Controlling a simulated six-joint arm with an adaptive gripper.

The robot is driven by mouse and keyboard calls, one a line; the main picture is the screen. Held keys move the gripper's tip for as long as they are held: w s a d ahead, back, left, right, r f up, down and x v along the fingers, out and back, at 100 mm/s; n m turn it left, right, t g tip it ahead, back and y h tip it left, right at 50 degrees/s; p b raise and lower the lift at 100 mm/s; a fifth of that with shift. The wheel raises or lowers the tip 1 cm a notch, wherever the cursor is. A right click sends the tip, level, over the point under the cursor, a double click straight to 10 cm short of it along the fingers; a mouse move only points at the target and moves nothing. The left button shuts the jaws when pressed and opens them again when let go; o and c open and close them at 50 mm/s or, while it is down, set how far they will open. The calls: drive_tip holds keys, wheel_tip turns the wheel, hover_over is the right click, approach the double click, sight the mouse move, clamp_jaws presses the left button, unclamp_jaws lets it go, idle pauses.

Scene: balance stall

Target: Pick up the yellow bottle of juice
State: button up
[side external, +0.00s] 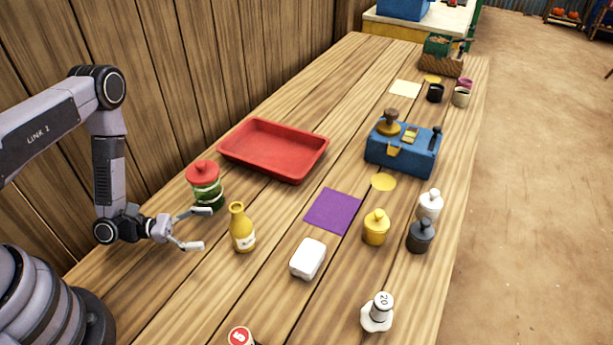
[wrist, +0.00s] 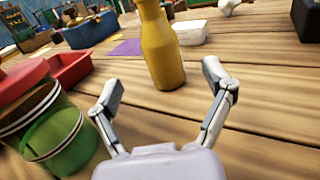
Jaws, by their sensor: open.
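The yellow bottle of juice (side external: 242,230) stands upright on the wooden table in the side external view. It has a narrow neck and a pale label. In the wrist view the bottle (wrist: 161,50) stands ahead of the fingers, its top cut off by the frame edge. My gripper (side external: 202,228) is open and empty, low over the table, just left of the bottle with its fingers pointing toward it. In the wrist view my gripper (wrist: 168,92) shows both fingers spread, with the bottle beyond the gap, slightly left of its middle.
A green jar with a red lid (side external: 204,185) stands close beside my gripper. A red tray (side external: 272,150) lies behind. A white block (side external: 308,259), a purple square (side external: 333,210), several small weights and a blue balance box (side external: 402,155) are to the right.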

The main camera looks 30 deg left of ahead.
sight(240, 233)
drive_tip(key=shift+w+d+f, duration=0.1)
drive_tip(key=shift+d+f, duration=0.15)
drive_tip(key=shift+f, duration=0.2)
drive_tip(key=shift+w+d+f, duration=0.1)
drive_tip(key=shift+d+f, duration=0.1)
drive_tip(key=shift+f, duration=0.25)
drive_tip(key=x, duration=0.6)
drive_tip(key=shift+w+d, duration=0.15)
drive_tip(key=shift+d, duration=0.1)
